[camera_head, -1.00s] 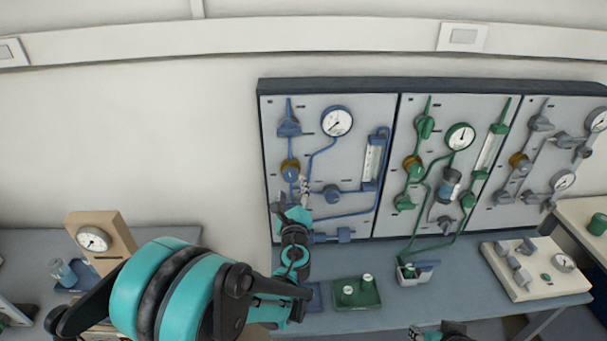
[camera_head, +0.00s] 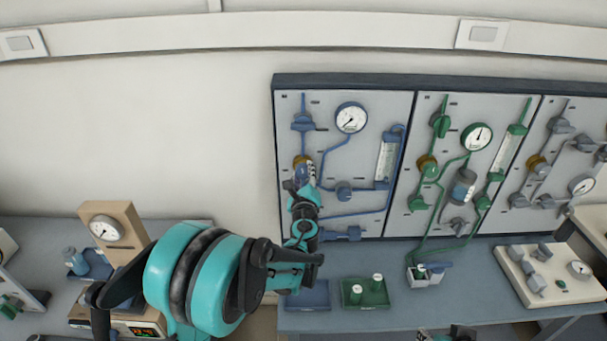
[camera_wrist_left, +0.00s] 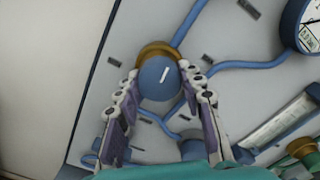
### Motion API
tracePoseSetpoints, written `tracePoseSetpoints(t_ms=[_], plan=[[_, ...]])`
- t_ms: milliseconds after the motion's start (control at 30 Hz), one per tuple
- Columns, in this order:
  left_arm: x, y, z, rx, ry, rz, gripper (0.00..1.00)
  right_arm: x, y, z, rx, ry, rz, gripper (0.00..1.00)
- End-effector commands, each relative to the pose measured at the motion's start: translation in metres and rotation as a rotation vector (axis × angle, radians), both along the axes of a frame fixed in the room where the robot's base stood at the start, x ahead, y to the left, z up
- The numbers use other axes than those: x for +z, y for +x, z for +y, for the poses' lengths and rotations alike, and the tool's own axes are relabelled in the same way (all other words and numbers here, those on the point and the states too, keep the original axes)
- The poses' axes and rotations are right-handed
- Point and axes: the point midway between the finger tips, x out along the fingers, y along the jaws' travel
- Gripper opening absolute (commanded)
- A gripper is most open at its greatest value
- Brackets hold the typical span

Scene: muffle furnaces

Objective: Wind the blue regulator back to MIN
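The blue regulator (camera_wrist_left: 160,79) is a round blue knob with a white pointer line and a gold collar behind it. It sits on the left wall panel, and its gold collar (camera_head: 302,160) shows in the head view. My left gripper (camera_wrist_left: 159,71) is open, with one fingertip on each side of the knob, very close to its edges. I cannot tell whether they touch it. In the head view the left gripper (camera_head: 304,181) covers part of the knob. The MIN label is not readable. My right gripper (camera_head: 455,333) is only partly in view at the bottom edge.
A white-faced gauge (camera_head: 351,118), a blue valve (camera_head: 303,122) and blue pipes surround the regulator. Green (camera_head: 470,165) and grey panels stand to the right. A green tray (camera_head: 364,293) and a blue tray (camera_head: 309,296) lie on the bench below.

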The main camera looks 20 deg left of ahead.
Motion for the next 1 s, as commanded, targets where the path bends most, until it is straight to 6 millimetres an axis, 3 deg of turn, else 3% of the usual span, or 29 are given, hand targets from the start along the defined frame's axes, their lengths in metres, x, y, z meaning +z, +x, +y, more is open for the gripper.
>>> tracePoseSetpoints(t_ms=[467,1000], plan=[[0.0,0.0,0.0,0.0,-0.114,-0.033,0.09,-0.004,0.0,0.0,0.0,0.0,0.0,0.4],[0.0,0.0,0.0,0.0,-0.58,-0.166,0.09,-0.013,0.0,0.0,0.0,0.0,0.0,0.4]])
